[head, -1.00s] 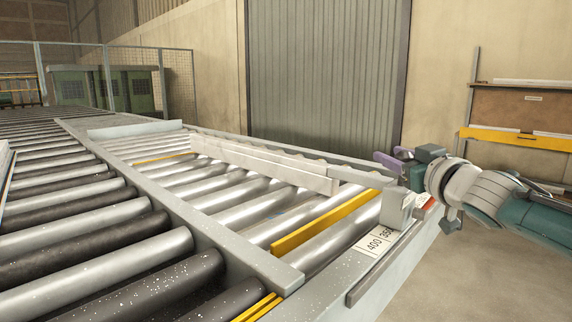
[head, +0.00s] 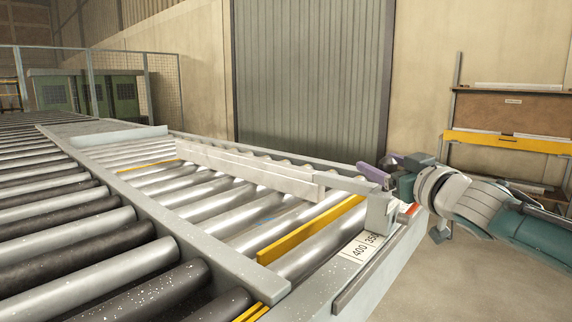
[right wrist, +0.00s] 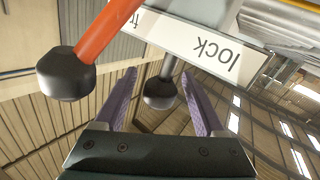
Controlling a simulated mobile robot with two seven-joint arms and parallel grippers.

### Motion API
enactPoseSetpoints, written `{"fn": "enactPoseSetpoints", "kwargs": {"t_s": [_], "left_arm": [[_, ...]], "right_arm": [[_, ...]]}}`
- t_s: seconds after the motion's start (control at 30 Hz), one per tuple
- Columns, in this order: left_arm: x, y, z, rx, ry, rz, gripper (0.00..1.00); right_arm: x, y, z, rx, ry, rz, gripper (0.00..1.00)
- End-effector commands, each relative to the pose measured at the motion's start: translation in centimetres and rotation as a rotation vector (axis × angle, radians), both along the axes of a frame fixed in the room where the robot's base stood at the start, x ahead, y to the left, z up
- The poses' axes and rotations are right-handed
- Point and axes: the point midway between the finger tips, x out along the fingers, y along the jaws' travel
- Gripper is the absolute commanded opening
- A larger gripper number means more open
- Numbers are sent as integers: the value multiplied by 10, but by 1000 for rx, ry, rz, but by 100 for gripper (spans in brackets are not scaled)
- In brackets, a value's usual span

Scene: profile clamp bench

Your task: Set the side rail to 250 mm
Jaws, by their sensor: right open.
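The pale side rail (head: 250,170) runs lengthwise over the rollers in the head view. A grey block (head: 380,212) stands at its near end, beside a scale (head: 365,245) reading 400 and 350; lower marks are hidden. My right gripper (head: 376,169) is just above and behind the block. In the right wrist view its purple fingers (right wrist: 160,76) are open, with a dark knob (right wrist: 161,94) on a grey stem between them; contact cannot be told. A red lever (right wrist: 105,28) with a dark knob lies left of the fingers, near a plate (right wrist: 205,45) marked "lock". My left gripper is out of view.
A yellow bar (head: 310,230) crosses the rollers near the scale. A grey frame beam (head: 200,250) separates this section from a darker roller line at left. A rack (head: 510,110) stands by the wall at right. The floor (head: 440,285) at lower right is clear.

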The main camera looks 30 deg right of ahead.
Motion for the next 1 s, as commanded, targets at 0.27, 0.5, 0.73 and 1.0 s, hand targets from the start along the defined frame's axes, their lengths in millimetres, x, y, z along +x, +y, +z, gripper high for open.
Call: {"fn": "enactPoseSetpoints", "kwargs": {"t_s": [0.27,0.5,0.73,1.0], "left_arm": [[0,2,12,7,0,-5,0],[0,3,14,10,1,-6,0],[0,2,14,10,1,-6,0],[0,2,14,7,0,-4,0]], "right_arm": [[-47,10,0,1,3,1,72],[-76,15,0,1,3,-1,72],[-83,16,0,1,1,-1,72],[-83,16,0,1,1,-1,72]]}}
